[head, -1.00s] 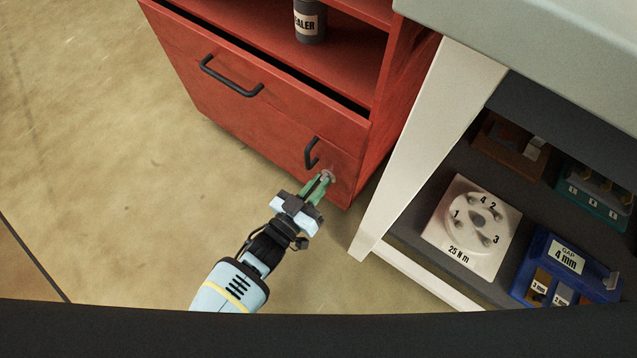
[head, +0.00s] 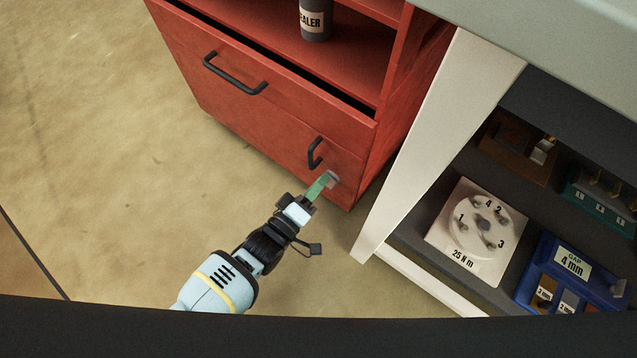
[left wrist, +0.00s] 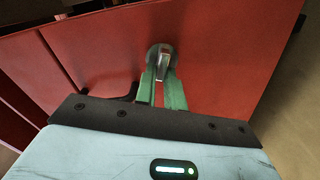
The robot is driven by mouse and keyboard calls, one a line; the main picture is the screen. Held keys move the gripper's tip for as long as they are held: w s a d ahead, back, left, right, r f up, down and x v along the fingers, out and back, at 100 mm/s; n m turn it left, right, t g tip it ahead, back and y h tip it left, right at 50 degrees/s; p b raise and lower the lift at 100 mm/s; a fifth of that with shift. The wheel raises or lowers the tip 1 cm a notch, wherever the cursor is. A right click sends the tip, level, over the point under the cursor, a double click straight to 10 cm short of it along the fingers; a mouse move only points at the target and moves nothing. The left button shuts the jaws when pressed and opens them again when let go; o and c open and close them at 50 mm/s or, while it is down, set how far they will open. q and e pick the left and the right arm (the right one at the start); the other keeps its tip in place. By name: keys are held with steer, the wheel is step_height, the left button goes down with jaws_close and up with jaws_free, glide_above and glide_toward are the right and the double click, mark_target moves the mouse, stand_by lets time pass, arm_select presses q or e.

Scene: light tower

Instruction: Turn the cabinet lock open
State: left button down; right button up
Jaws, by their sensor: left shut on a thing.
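The red cabinet (head: 285,135) has a small grey lock (head: 332,177) low on its front, right of the black door handle (head: 315,153). My left gripper (head: 326,183) reaches the lock with its green fingers and is shut on it. In the left wrist view the lock (left wrist: 161,54) is a round metal plate with a raised turning piece, and the tips of the gripper (left wrist: 161,80) are at the lower part of that piece. The cabinet door looks closed. My right gripper is not in view.
A second black handle (head: 235,77) sits on the upper left of the cabinet front. A sealer can (head: 315,20) stands on the open shelf. The pale bench leg (head: 437,130) is close on the right, with a numbered white plate (head: 475,255) and a blue box (head: 570,275) beside it.

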arm_select(q)
steer(key=shift+f+n+b, duration=0.15)
steer(key=shift+n+b, duration=0.3)
steer(key=shift+n, duration=0.65)
steer(key=shift+f+n+b, duration=0.1)
steer(key=shift+n+b, duration=0.3)
steer(key=shift+n, duration=0.7)
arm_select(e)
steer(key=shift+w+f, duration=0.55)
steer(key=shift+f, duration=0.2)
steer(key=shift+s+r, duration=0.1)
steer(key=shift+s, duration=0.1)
arm_select(q)
steer(key=c, duration=1.5)
jaws_free()
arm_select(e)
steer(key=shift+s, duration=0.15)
arm_select(q)
steer(key=shift+a, duration=0.1)
